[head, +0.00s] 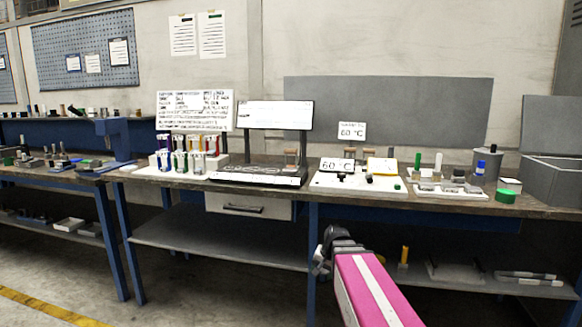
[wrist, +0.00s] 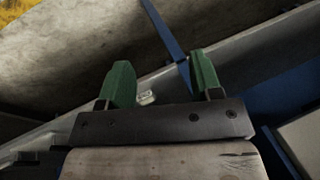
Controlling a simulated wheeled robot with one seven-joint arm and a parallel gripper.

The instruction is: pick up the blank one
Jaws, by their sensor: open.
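My gripper (head: 322,258) is in front of the bench, below its top, at the end of my pink arm. In the wrist view its two green fingers (wrist: 163,80) stand wide apart with nothing held between them. I cannot tell which thing is the blank one. Tubes with coloured parts (head: 182,160) stand in a white rack at the left of the bench. A device plate (head: 350,184) with a "60 °C" sign stands in the middle. A white tray (head: 450,191) with several small pieces stands to the right. Fine markings are too small to read.
The bench top (head: 545,209) carries a grey bin (head: 553,180) and a green round piece (head: 505,196) at the right. A dark stand with a white board (head: 275,115) rises behind. A lower shelf (head: 215,245) and blue legs (head: 312,265) are near my gripper. The floor in front is clear.

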